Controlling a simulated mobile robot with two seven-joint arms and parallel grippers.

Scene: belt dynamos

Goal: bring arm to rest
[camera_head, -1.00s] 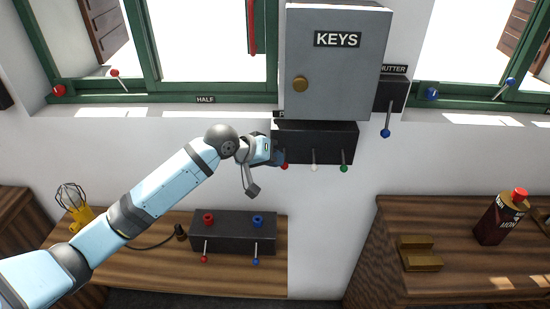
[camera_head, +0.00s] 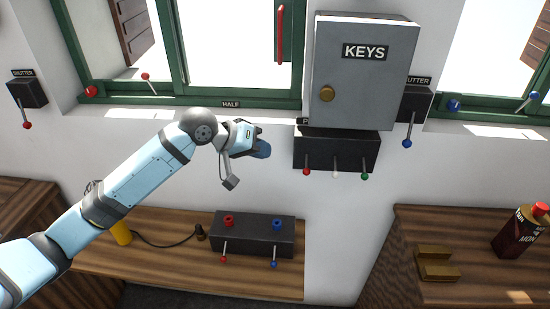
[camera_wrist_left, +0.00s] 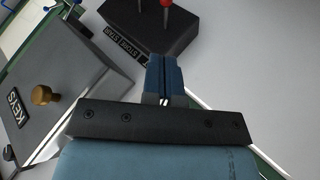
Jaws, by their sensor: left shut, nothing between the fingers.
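My left arm reaches in from the left in the head view. Its left gripper (camera_head: 262,149) is shut and empty, in the air in front of the white wall, left of the black lever box (camera_head: 337,150) under the key cabinet. A gap shows between gripper and box. In the left wrist view the closed blue fingers (camera_wrist_left: 164,80) point towards the lever box (camera_wrist_left: 150,25), with nothing between them. My right gripper is in neither view.
The grey KEYS cabinet (camera_head: 362,75) juts from the wall right of the gripper. Below, a wooden bench (camera_head: 180,258) holds a black box (camera_head: 253,234) with two levers. A right-hand cabinet (camera_head: 440,217) carries a dark bottle (camera_head: 518,232). Bare wall lies between.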

